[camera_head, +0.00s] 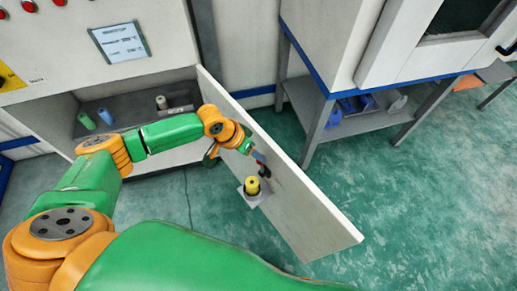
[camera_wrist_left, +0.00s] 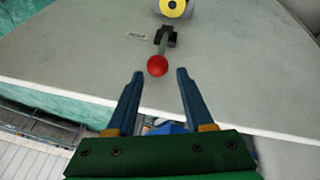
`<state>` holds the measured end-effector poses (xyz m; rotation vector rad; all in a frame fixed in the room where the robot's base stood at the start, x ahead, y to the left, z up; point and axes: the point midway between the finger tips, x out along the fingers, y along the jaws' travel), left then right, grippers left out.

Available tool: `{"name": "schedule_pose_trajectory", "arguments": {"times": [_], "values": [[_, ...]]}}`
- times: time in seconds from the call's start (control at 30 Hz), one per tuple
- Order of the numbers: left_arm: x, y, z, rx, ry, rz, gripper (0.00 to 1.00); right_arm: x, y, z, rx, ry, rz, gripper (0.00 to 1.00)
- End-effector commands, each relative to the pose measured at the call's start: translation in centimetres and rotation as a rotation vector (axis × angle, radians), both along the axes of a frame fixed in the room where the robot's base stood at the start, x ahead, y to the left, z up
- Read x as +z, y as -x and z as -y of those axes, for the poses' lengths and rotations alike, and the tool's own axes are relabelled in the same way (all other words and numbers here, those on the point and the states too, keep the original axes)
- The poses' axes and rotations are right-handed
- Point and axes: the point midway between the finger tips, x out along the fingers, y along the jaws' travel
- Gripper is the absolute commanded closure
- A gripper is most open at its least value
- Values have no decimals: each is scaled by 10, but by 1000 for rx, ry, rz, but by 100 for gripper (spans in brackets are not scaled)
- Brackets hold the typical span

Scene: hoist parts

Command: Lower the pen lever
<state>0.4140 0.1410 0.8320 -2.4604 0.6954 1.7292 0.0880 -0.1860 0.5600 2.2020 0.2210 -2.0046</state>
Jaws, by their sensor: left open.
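The lever, with a red ball knob (camera_wrist_left: 157,66) on a short dark stem and bracket, is fixed to a pale grey panel (camera_wrist_left: 80,60) in the left wrist view. My left gripper (camera_wrist_left: 157,88) is open, with its two dark blue fingers below and to either side of the knob; they do not appear to touch it, and nothing is held. In the head view, my left gripper (camera_head: 262,166) is small, close to the open panel (camera_head: 315,212), and hides most of the lever. My right gripper is out of view.
A yellow round part (camera_head: 252,186) sits on a bracket on the same panel, near my gripper. The open cabinet's shelf (camera_head: 120,105) holds small cylinders. A blue-edged bench (camera_head: 345,110) stands behind the panel. Green floor (camera_head: 430,200) is clear at the right.

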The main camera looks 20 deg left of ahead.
Motion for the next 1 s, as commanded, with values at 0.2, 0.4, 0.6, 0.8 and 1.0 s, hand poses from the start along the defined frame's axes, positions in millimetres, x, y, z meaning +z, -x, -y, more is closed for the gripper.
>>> {"name": "schedule_pose_trajectory", "arguments": {"times": [0.2,0.4,0.6,0.8,1.0], "values": [[-41,-12,14,2,1,-1,48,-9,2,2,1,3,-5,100],[-49,-15,18,1,0,2,48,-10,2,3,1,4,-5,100],[-49,-15,17,1,0,2,64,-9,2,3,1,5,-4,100],[-49,-15,17,1,0,3,100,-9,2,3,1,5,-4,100],[-49,-15,17,1,0,3,100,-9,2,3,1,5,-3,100]]}}
